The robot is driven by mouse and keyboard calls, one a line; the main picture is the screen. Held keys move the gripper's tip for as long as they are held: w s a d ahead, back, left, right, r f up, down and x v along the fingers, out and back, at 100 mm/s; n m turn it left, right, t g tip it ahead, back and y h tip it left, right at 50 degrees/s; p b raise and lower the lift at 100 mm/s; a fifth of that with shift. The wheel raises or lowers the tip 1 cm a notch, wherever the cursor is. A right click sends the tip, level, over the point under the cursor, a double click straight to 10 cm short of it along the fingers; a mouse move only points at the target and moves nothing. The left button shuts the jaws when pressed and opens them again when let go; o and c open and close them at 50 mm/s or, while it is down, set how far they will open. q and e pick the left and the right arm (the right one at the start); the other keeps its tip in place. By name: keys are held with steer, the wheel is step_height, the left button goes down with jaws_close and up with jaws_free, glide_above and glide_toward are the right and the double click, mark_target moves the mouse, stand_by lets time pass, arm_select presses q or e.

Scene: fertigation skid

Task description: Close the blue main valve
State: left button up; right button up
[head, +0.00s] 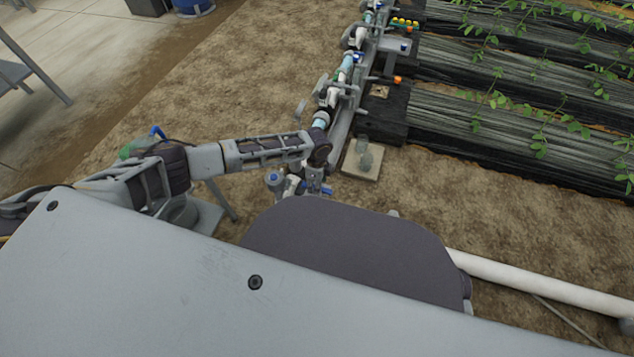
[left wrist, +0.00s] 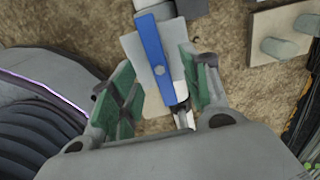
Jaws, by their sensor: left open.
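The blue valve handle (left wrist: 152,52) is a flat bar with a round bolt at its middle, seen from above in the left wrist view. It lies lengthwise between the fingers of my left gripper (left wrist: 158,72), which is open with its green inner pads apart on either side. I cannot tell whether either pad touches the handle. In the head view my left arm reaches in from the left, and my left gripper (head: 312,178) hangs down over the near end of the pipework. Small blue parts show around it there, but the handle's outline is unclear. My right gripper is out of view.
A grey pipe rail (head: 345,118) with several valves runs away from me. A pale slab with a grey post (head: 364,158) stands right of the gripper. Planted beds (head: 500,115) lie to the right. A white pipe (head: 545,277) lies at lower right. Bare soil is open at left.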

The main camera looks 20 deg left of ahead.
arm_select(q)
steer(key=shift+f+b, duration=0.9)
steer(key=shift+f, duration=1.25)
jaws_close()
steer(key=shift+m, duration=7.2)
steer(key=c, duration=1)
jaws_free()
steer(key=shift+m, duration=2.5)
